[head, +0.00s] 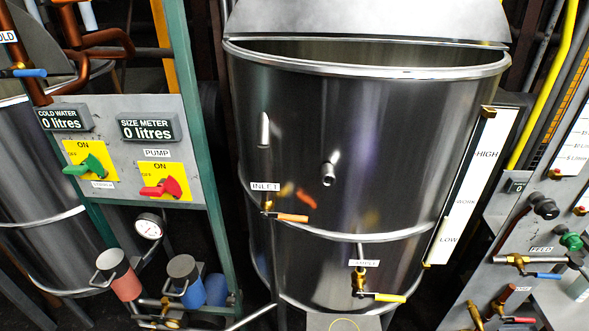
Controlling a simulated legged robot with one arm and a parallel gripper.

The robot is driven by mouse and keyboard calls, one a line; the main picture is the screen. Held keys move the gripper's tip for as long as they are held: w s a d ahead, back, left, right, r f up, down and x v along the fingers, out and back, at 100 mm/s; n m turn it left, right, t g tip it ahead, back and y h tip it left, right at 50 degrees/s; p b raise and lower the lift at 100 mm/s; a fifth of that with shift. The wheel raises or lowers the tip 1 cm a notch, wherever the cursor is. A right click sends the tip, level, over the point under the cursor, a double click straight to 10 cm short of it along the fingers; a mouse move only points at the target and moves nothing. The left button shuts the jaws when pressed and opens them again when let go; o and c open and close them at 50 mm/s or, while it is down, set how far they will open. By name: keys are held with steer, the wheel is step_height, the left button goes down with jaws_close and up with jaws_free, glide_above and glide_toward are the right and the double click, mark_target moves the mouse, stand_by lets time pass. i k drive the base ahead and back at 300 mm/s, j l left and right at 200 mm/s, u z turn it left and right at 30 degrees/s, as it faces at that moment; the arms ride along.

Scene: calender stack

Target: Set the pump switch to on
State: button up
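The pump switch (161,188) is a red rotary handle on a yellow plate (157,168), on the grey panel at the left of the head view. The "PUMP" label (157,153) is just above it. The plate reads ON at the top and a small OFF at the left. The red handle's narrow end points left, toward the OFF side. A similar green switch (87,167) on its own yellow plate sits to its left, also pointing left; the label under it is too small to read. My gripper is not in view.
Size meter (147,126) and cold water meter (65,118) both read 0 litres. A green post (196,120) stands right of the panel. A large steel tank (365,150) with inlet valve (288,217) fills the middle. Another control panel (535,260) is at right.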

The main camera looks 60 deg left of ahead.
mark_target(171, 185)
steer(key=u, duration=2.85)
